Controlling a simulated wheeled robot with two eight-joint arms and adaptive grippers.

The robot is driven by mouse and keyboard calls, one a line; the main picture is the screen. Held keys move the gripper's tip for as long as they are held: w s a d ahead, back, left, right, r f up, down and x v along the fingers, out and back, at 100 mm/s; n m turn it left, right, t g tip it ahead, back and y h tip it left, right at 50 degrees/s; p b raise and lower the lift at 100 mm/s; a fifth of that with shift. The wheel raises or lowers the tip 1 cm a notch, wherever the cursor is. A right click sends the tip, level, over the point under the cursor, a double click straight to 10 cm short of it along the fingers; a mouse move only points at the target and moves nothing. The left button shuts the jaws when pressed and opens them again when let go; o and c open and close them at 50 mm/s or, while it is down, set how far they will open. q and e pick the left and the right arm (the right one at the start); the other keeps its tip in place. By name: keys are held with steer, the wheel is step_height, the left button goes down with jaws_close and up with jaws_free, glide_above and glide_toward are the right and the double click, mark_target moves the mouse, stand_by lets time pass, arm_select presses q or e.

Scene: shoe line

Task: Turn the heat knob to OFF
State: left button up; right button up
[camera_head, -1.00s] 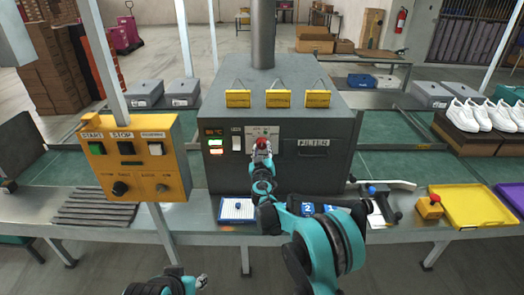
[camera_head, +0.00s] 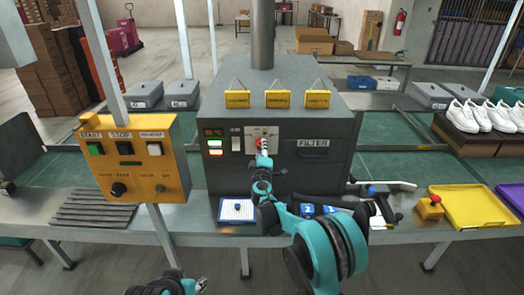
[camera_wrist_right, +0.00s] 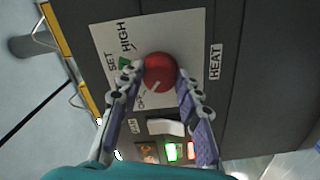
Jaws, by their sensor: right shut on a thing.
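The red heat knob (camera_wrist_right: 158,70) sits on a pale plate (camera_wrist_right: 110,30) lettered SET, HIGH and OFF, beside a HEAT label (camera_wrist_right: 215,62). My right gripper (camera_wrist_right: 161,78) is shut on the knob, a finger on each side. A white mark on the knob points down-left, towards the OFF lettering, in the right wrist view. In the head view, my right gripper (camera_head: 263,150) reaches the front of the dark oven box (camera_head: 220,105), and the knob shows only partly. My left gripper (camera_head: 201,284) is low at the bottom edge, away from the oven; its fingers are too small to read.
Lit indicators and a rocker switch (camera_head: 236,143) are left of the plate; the FILTER panel (camera_head: 313,147) is right of it. A yellow control box (camera_head: 150,185) stands left. A blue-topped lever (camera_head: 372,190) and yellow tray (camera_head: 478,207) lie right on the bench.

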steer(key=shift+n, duration=0.9)
steer(key=o, duration=1.2)
steer(key=shift+c, duration=0.2)
steer(key=s, duration=1.2)
